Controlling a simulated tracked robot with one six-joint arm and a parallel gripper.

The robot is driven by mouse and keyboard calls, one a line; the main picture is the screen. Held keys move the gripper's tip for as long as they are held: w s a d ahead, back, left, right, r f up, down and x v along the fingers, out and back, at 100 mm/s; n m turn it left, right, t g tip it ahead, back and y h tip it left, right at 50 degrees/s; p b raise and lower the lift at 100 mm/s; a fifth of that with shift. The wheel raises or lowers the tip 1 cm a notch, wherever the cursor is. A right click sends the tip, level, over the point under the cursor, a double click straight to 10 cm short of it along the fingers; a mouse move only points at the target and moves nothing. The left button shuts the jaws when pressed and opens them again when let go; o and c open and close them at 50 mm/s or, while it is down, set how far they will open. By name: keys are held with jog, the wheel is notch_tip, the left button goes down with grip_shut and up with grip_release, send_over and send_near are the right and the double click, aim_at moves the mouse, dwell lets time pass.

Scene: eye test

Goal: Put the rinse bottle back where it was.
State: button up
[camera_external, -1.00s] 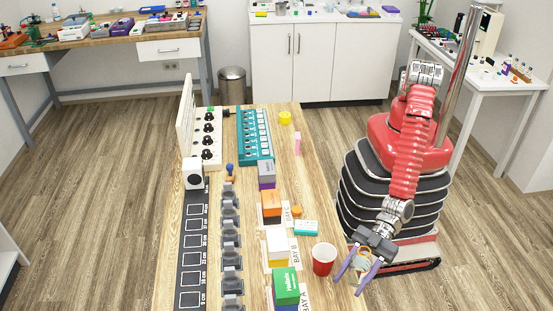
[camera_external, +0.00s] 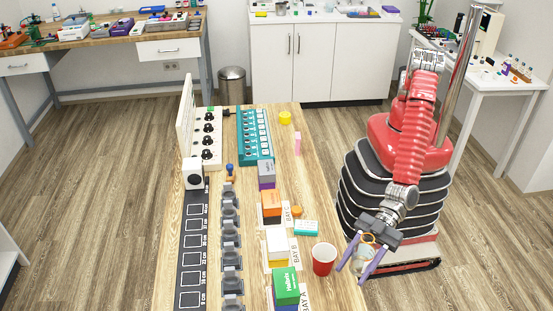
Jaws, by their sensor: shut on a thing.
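My gripper (camera_external: 359,266) is beside the table's right edge, to the right of the red cup, with its two purple fingers pointing down and toward the camera. It is shut on a small pale thing with an orange ring, which looks like the rinse bottle (camera_external: 363,254). The fingers and hand hide part of it, and it is too small to make out fully. It is held clear of the tabletop (camera_external: 318,285), over the side of the table. No other rinse bottle can be made out on the table.
The red cup (camera_external: 323,260) stands near the table's right edge, closest to my gripper. Green (camera_external: 286,285), white (camera_external: 277,246) and orange (camera_external: 271,204) boxes stand in a row at the bays. A teal-and-white box (camera_external: 306,228) lies near the cup.

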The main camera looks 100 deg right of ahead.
aim_at(366, 241)
notch_tip(366, 241, up, 8)
jog(key=shift+r, duration=0.15)
jog(key=w+d+r, duration=0.1)
jog(key=w+d, duration=0.5)
jog(key=d, duration=0.4)
jog(key=w+d+r, duration=0.2)
jog(key=w+d, duration=0.5)
jog(key=d, duration=0.4)
jog(key=d+f, duration=0.1)
jog(key=d, duration=1)
jog(key=s+d+f, duration=0.4)
jog(key=d+f, duration=0.3)
jog(key=d, duration=0.2)
jog(key=shift+s+d+n+g, duration=0.15)
jog(key=shift+d+n+g, duration=0.15)
jog(key=shift+d, duration=0.05)
jog(key=shift+f, duration=0.1)
jog(key=shift+f, duration=2.8)
jog(key=shift+f, duration=0.1)
